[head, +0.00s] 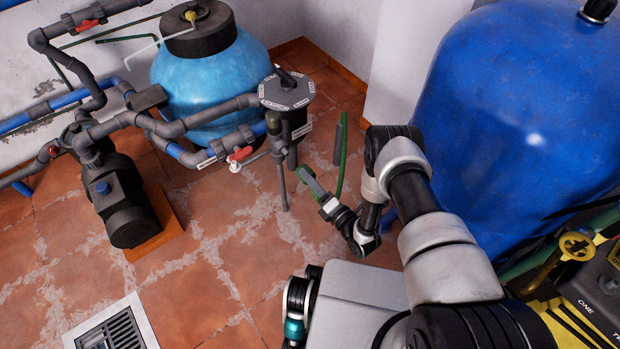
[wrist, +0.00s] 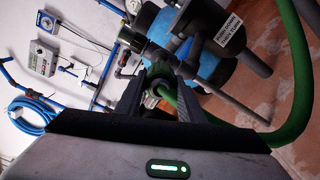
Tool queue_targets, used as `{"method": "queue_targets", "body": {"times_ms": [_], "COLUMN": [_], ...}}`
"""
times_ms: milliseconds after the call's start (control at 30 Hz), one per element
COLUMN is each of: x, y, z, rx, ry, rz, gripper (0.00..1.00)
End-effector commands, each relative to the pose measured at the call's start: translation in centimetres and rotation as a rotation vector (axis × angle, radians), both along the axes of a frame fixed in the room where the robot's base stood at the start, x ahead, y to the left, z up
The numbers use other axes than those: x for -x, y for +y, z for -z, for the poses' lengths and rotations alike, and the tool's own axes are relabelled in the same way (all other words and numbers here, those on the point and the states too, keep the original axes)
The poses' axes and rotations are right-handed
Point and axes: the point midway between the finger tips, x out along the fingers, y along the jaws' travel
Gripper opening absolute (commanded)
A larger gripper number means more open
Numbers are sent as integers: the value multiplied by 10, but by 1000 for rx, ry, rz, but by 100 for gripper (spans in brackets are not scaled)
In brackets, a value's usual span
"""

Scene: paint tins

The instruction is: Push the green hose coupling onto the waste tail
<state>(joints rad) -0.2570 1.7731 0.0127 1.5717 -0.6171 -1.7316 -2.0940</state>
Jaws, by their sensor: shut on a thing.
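My gripper (head: 308,178) is right of the filter valve in the head view, low over the tiles. It is shut on the green hose coupling, whose green end (wrist: 160,76) shows between the fingertips in the wrist view. The fingers hide most of the coupling. A slim grey pipe (head: 282,185), apparently the waste tail, hangs below the valve, left of my gripper. In the wrist view this pipe (wrist: 232,101) slants just beyond the fingertips. The coupling looks apart from it; the exact gap cannot be told.
The green hose (wrist: 296,75) loops right of my gripper. A light-blue filter tank (head: 210,72) with a black valve (head: 286,92) stands behind. A large blue tank (head: 510,100) fills the right. A pump (head: 118,205) stands left. Tiles (head: 205,255) in front are clear.

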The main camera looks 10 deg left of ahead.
Motion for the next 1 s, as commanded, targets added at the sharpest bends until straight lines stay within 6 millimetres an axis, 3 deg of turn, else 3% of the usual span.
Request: {"method": "queue_targets", "body": {"times_ms": [600,1000], "x": [-30,-38], "y": [36,45], "z": [1,0], "rx": [0,0], "ry": [-1,0], "rz": [-3,-1], "gripper": [19,19]}}
